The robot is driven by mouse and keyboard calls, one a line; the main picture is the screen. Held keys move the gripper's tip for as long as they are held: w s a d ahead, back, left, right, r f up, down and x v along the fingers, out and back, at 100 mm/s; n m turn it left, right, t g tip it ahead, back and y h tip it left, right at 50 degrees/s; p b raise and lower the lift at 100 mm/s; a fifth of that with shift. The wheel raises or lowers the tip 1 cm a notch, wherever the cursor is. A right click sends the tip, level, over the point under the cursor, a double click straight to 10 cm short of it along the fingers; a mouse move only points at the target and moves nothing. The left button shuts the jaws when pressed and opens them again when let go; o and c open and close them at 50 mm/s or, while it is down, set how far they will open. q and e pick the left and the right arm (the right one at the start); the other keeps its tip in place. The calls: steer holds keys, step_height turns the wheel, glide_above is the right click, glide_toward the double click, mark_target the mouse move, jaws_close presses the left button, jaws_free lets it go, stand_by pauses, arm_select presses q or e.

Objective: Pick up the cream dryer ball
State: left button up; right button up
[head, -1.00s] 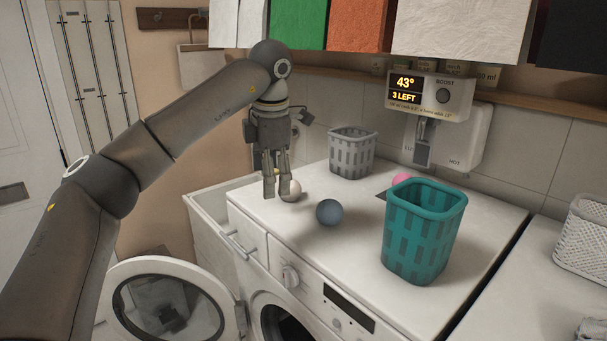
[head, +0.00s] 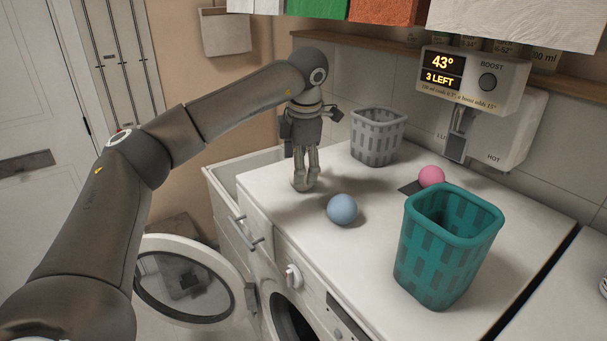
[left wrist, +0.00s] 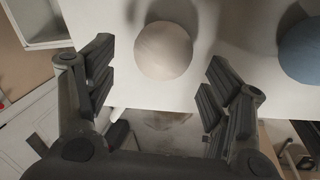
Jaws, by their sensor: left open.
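The cream dryer ball (left wrist: 163,50) sits on the white machine top, between and just beyond the spread fingers in the left wrist view. In the head view it is mostly hidden behind the fingers. My left gripper (head: 305,186) is open and points down at the ball, low over the machine top near its left edge. In the left wrist view the two fingers of this gripper (left wrist: 158,78) stand apart on either side, and no finger visibly touches the ball. My right gripper is not in view.
A blue ball (head: 342,209) lies close to the right of the gripper. A pink ball (head: 431,176) sits further back, behind a teal basket (head: 437,260). A grey basket (head: 376,145) stands behind the gripper. A wall heater (head: 470,80) hangs above.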

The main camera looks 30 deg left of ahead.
arm_select(q)
steer(key=x, duration=0.1)
steer(key=p+x, duration=0.1)
steer(key=shift+s+f, duration=0.2)
steer(key=shift+f, duration=0.15)
steer(key=shift+w+a+f, duration=0.1)
steer(key=shift+w+f, duration=0.1)
steer(key=shift+f, duration=0.05)
steer(key=shift+s+r, duration=0.1)
steer(key=c, duration=1.1)
